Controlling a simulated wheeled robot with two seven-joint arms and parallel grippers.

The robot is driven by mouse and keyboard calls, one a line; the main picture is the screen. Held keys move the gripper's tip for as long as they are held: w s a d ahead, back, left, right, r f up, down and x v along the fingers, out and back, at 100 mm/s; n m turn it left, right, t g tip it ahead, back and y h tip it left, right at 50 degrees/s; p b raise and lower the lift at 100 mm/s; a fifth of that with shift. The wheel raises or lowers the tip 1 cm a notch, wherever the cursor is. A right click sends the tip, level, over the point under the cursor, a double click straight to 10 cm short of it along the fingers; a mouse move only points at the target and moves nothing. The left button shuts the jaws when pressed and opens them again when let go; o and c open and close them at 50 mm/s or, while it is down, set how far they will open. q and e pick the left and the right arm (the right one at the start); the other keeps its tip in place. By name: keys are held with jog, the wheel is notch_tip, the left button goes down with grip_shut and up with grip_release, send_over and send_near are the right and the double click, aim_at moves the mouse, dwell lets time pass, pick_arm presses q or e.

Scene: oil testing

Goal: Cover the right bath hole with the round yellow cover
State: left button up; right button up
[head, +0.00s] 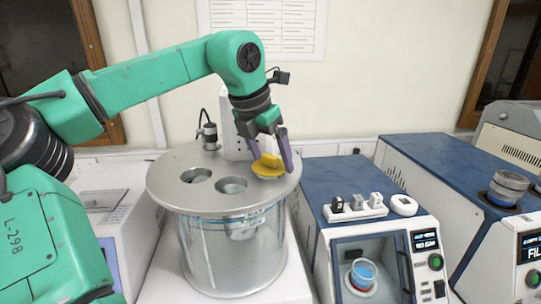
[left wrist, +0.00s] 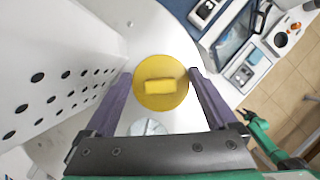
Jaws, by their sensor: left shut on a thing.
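The round yellow cover (head: 268,167) with a raised block handle is at the right side of the bath's round metal lid (head: 215,206). My left gripper (head: 270,158) points down and is shut on it. In the left wrist view the cover (left wrist: 161,97) lies between the two purple fingers. Two open holes show in the lid, one at the left (head: 196,175) and one nearer the middle (head: 231,185). I cannot tell whether the cover touches the lid, and what is under it is hidden. Part of my right arm, with its gripper (left wrist: 246,114), shows small in the left wrist view.
A white perforated column (left wrist: 60,80) stands close beside the cover. A small sensor (head: 209,135) rises from the lid's back. A blue-topped machine (head: 350,185) with switches stands to the right, and another machine (head: 450,165) beyond it.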

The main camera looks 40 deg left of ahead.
pick_arm(q)
jog(key=shift+f, duration=0.3)
dwell(0.5)
jog(key=shift+r+p, duration=0.65)
jog(key=shift+r, duration=0.2)
dwell(0.5)
jog(key=shift+f+b, duration=0.7)
jog(key=shift+f, duration=0.2)
jog(key=shift+r, duration=0.15)
jog(key=shift+r+p, duration=0.75)
jog(key=shift+p, duration=0.1)
